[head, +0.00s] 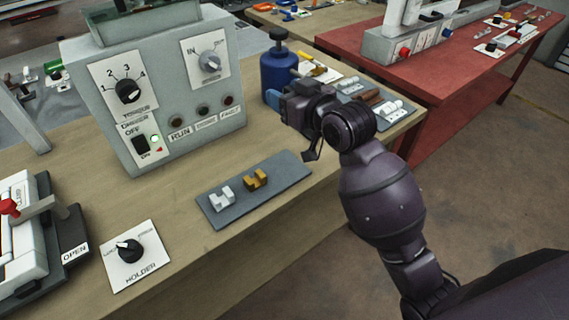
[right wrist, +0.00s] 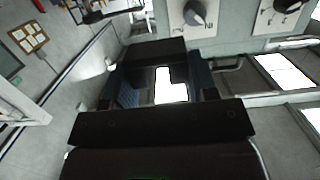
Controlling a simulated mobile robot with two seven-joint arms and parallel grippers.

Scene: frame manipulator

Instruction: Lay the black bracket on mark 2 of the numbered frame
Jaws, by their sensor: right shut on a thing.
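My right gripper (head: 294,116) is in front of the grey control box, above the wooden bench, to the right of the tray. In the right wrist view the gripper (right wrist: 160,82) is shut on a dark notched piece, which I take to be the black bracket (right wrist: 152,52). It is held in the air between the fingertips. In the head view I cannot tell the bracket apart from the dark gripper. I cannot make out a numbered frame or its mark 2 in either view. My left gripper is not in view.
A grey tray (head: 228,209) holds a white bracket (head: 221,196) and a brass one (head: 256,179). The control box (head: 160,110) has a dial numbered 1 to 4. A blue bottle (head: 279,70) stands behind my gripper. A HOLDER knob (head: 128,250) is at front left.

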